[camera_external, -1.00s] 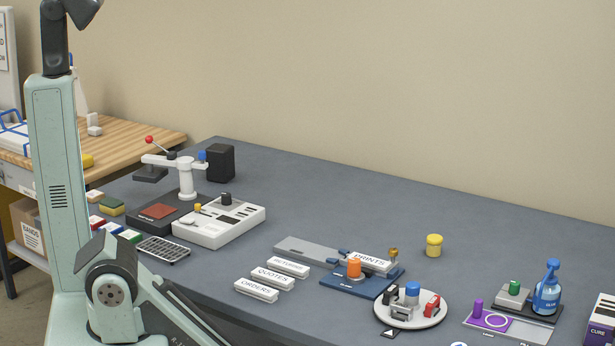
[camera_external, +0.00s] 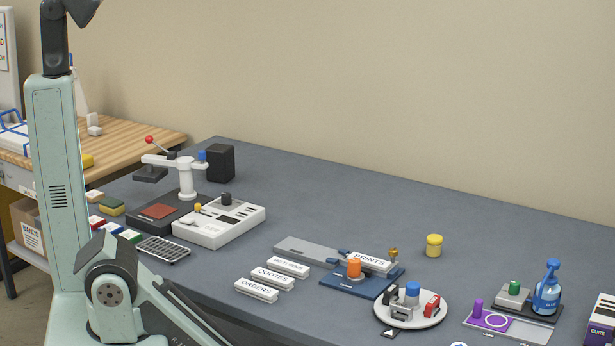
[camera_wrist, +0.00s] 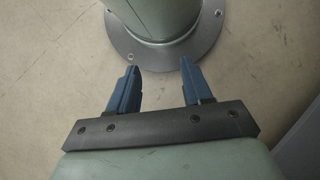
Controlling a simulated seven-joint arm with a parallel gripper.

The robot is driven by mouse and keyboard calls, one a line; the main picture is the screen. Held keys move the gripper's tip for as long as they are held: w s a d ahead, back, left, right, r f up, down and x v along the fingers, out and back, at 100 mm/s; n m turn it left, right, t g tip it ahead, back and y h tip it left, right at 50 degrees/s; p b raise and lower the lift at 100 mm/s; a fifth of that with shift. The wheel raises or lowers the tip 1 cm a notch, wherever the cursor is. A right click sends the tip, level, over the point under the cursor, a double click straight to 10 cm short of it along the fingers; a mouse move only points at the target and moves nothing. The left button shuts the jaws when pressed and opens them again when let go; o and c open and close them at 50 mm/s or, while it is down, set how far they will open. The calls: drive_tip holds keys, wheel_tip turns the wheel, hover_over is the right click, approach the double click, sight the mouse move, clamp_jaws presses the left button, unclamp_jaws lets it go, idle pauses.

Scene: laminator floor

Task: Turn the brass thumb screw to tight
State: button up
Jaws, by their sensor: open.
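The small brass screw (camera_external: 393,252) stands at the back right end of a blue fixture (camera_external: 340,286) on the grey bench. Its markings and how far it is turned are too small to tell. A white block labelled PRINTS (camera_external: 370,262) and an orange knob (camera_external: 354,268) sit on the same fixture. My gripper (camera_wrist: 160,67) shows in the wrist view with its two blue fingers apart and nothing between them. It points down over the floor and my round base, away from the bench things. The external view shows my arm at the left, but not the gripper.
White labelled blocks (camera_external: 272,277) lie left of the fixture. A round white turntable (camera_external: 437,316) stands in front right, and a yellow pot (camera_external: 434,245) behind right. A white machine (camera_external: 230,222) and a press (camera_external: 186,180) stand at the left. The bench's back right (camera_external: 500,230) is clear.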

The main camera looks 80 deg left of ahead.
drive_tip(key=w+d+r+m+t, duration=0.2)
drive_tip(key=w+d, duration=0.5)
drive_tip(key=w, duration=0.4)
drive_tip(key=w+d+r+m+t, duration=0.1)
drive_tip(key=w+d+r+t, duration=0.1)
drive_tip(key=w+d, duration=0.7)
drive_tip(key=w+d+r+m+t+h, duration=0.1)
drive_tip(key=w+d+r+t, duration=0.1)
drive_tip(key=w+d+r, duration=0.45)
drive_tip(key=w+d+r+m+t, duration=0.1)
drive_tip(key=w+d+r, duration=0.2)
drive_tip(key=w+d, duration=0.6)
drive_tip(key=w+d+r+n+t+h, duration=0.15)
drive_tip(key=w+d+r, duration=0.35)
drive_tip(key=r, duration=0.6)
drive_tip(key=w+d+r+n+t+h, duration=0.1)
drive_tip(key=w+d+r+n+t, duration=0.15)
drive_tip(key=w+r, duration=0.65)
drive_tip(key=w+d+r+n+t+h, duration=0.1)
drive_tip(key=w+d+r+n+t, duration=0.25)
drive_tip(key=r, duration=0.95)
drive_tip(key=w+a+r+n+t, duration=0.1)
drive_tip(key=w+a+r+n, duration=0.1)
drive_tip(key=w+a+r, duration=0.45)
drive_tip(key=n+g+y, duration=0.9)
drive_tip(key=n, duration=0.5)
approach(394, 250)
drive_tip(key=x, duration=0.8)
drive_tip(key=shift+r, duration=0.1)
